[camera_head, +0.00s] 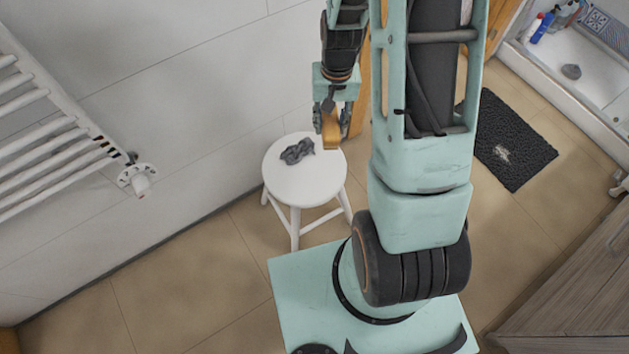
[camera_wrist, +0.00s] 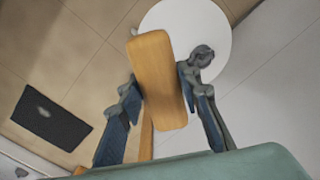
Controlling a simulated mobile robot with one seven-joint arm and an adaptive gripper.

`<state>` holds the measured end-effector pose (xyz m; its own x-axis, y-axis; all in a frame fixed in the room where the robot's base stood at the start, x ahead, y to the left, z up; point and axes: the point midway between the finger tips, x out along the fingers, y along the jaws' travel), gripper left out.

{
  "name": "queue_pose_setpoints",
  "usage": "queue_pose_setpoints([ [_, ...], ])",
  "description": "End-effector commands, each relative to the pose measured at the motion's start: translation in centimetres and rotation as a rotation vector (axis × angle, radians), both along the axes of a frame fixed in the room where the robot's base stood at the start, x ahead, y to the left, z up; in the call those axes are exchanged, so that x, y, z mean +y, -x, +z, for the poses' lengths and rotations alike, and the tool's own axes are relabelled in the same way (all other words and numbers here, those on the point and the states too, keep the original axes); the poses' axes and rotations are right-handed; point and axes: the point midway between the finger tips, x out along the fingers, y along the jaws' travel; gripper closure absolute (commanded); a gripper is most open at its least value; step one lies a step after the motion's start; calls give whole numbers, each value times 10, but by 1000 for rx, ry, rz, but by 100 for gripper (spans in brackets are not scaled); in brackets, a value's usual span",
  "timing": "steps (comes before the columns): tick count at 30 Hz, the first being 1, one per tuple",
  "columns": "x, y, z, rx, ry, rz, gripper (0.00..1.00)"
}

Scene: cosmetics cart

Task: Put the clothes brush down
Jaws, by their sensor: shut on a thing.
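The clothes brush is a wooden, orange-brown block with rounded ends. It shows in the head view (camera_head: 331,130) and fills the middle of the wrist view (camera_wrist: 157,80). My gripper (camera_head: 330,112) is shut on it, with one finger on each side, as the wrist view (camera_wrist: 158,98) shows. The brush hangs down from the fingers near the right rear edge of a round white stool (camera_head: 305,186). The stool top also shows behind the brush in the wrist view (camera_wrist: 222,25). I cannot tell whether the brush touches the stool. Its bristles are not clearly visible.
A dark grey crumpled object (camera_head: 297,151) lies on the stool top; the front of the seat is bare. A white towel radiator (camera_head: 50,125) is on the wall at left. A black mat (camera_head: 512,140) lies on the floor at right, by a shower tray (camera_head: 570,62) with bottles.

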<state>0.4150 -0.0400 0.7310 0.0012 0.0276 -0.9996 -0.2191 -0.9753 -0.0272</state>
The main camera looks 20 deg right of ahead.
Motion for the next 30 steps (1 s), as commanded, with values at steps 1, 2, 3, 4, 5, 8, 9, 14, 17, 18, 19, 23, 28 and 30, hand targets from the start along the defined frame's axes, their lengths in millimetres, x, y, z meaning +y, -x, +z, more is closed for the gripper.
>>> queue_pose_setpoints([
  [1, -5, 21, -22, 16, -2, -35, 91],
  [2, -7, 32, -34, 16, -1, -56, 91],
  [3, -10, 46, -47, 16, 0, -83, 91],
  [4, -12, 56, -57, 15, 1, -102, 91],
  [5, -13, 66, -65, 15, 2, -121, 91],
  [8, -17, 98, -86, 15, 10, -173, 91],
  [9, -18, 109, -92, 13, 13, -190, 91],
  [14, -21, 138, -105, 9, 24, -238, 91],
  [17, -21, 144, -109, 5, 29, -249, 91],
  [18, -21, 144, -111, 3, 29, -251, 91],
  [19, -21, 143, -112, 2, 31, -251, 91],
  [23, -20, 136, -118, -2, 32, -249, 91],
  [28, -17, 129, -122, -2, 33, -249, 91],
  [30, -15, 127, -123, -2, 32, -248, 91],
])
